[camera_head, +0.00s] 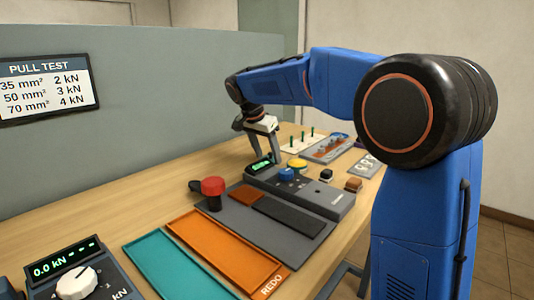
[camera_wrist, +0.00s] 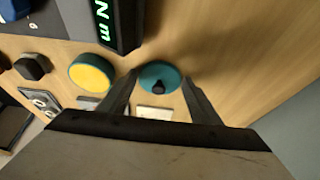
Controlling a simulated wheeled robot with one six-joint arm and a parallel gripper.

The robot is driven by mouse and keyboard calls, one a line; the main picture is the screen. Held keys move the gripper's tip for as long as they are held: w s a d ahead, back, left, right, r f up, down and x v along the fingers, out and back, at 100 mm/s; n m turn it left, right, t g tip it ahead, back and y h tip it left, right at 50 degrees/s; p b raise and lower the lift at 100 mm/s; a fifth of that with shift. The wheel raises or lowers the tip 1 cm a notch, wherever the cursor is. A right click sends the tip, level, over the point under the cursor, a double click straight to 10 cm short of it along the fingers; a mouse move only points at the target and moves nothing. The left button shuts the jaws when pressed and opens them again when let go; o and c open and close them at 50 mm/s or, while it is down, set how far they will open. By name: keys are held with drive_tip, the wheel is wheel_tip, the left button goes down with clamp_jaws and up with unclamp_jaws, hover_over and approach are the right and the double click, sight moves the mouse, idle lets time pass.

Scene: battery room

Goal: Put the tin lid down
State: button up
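A round teal lid with a dark knob (camera_wrist: 159,77) shows in the wrist view, apparently flat on the wooden table. I take it for the tin lid. My gripper (camera_wrist: 162,76) is open, with its two fingers well apart on either side of the lid. I cannot tell whether a fingertip touches the rim. A round tin with a yellow top and teal edge (camera_wrist: 91,73) stands beside the lid, to its left. In the head view the tin (camera_head: 297,164) is right of my gripper (camera_head: 263,152), which points down behind a small display; the lid is hidden there.
The "N m" display (camera_wrist: 117,22) stands close to my fingers. A grey partition (camera_head: 150,130) runs along the left. Bare wood shows right of the lid.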

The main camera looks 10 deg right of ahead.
drive_tip(key=o, duration=0.4)
drive_tip(key=shift+o, duration=0.2)
drive_tip(key=shift+r, duration=0.1)
drive_tip(key=v, duration=1.2)
drive_tip(key=shift+s, duration=0.1)
